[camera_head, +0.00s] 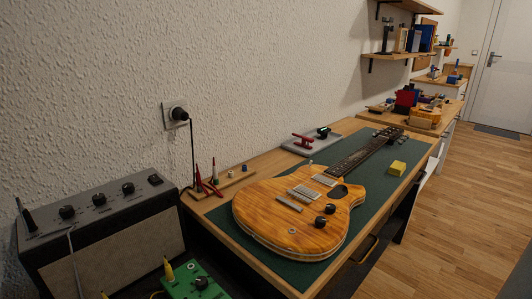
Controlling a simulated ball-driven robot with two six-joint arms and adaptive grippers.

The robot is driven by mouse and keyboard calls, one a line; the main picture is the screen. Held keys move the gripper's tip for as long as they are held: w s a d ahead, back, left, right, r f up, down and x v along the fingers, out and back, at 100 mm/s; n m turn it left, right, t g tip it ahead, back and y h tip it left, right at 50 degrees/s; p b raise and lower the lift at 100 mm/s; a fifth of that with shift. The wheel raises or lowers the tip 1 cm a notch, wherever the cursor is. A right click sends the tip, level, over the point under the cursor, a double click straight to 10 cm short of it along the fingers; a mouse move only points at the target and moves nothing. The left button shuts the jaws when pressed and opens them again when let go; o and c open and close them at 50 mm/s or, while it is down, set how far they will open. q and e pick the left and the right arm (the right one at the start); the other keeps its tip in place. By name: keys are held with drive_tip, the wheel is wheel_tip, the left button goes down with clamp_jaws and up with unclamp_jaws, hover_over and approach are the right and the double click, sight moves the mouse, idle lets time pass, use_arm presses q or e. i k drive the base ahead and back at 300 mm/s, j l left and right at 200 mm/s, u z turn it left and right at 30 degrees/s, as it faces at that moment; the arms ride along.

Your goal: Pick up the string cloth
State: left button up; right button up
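A small yellow folded-looking piece (397,168), which appears to be the string cloth, lies on the dark green mat (217,214) to the right of the guitar's neck. Its top and near side show, and nothing covers it. An orange-brown electric guitar (265,222) lies face up on the mat, its neck pointing away toward the far end of the bench. The cloth sits apart from the guitar body. Neither of my grippers shows in the head view.
A grey amplifier (105,235) and a green pedal (193,285) stand at the lower left. A grey tray with a red tool (303,142) and a wooden strip with small tools (228,181) lie along the wall side. Open floor (450,200) lies right of the bench.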

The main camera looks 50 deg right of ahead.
sight(397, 168)
drive_tip(key=z, duration=2.55)
drive_tip(key=i+l, duration=0.45)
drive_tip(key=l, duration=0.1)
